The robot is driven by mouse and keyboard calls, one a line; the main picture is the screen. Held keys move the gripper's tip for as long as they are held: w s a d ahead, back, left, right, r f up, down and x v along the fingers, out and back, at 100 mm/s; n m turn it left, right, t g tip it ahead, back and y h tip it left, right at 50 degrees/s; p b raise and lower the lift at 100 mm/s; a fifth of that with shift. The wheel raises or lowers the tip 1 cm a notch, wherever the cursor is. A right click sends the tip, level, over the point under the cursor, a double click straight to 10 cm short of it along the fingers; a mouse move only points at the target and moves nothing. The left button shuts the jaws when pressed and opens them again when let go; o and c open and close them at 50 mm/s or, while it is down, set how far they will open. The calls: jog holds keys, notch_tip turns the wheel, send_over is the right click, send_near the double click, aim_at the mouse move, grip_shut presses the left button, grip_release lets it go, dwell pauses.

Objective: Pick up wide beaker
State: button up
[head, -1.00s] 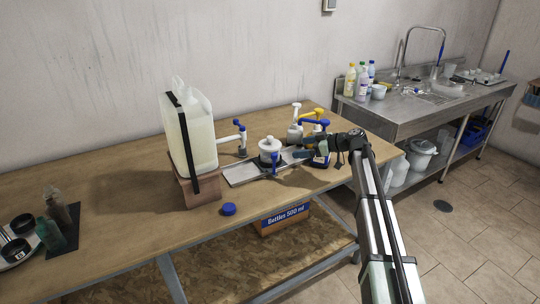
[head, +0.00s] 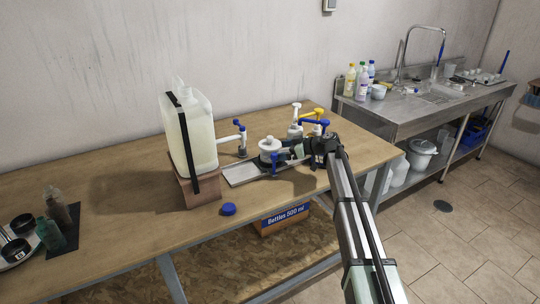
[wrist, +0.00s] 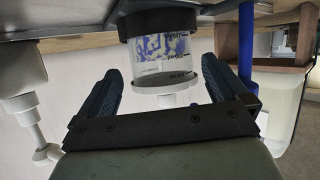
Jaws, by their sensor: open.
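A clear, wide beaker-like vessel (wrist: 162,50) with blue printing shows upside down in the wrist view. It has a black band at one end and a white ring at the other. In the head view it appears to be the pale vessel (head: 269,146) on the metal tray (head: 240,174). My gripper (head: 287,154) is right beside it, reaching in from the right. In the wrist view my gripper (wrist: 161,66) is open, with one blue finger on each side of the vessel. Gaps show between the fingers and its wall. Its far side is hidden.
A large white canister (head: 190,135) stands on a wooden block to the left. The table's middle left is clear.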

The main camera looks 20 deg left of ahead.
jog(key=x, duration=0.4)
jog(key=shift+a+f, duration=0.15)
jog(key=c, duration=0.9)
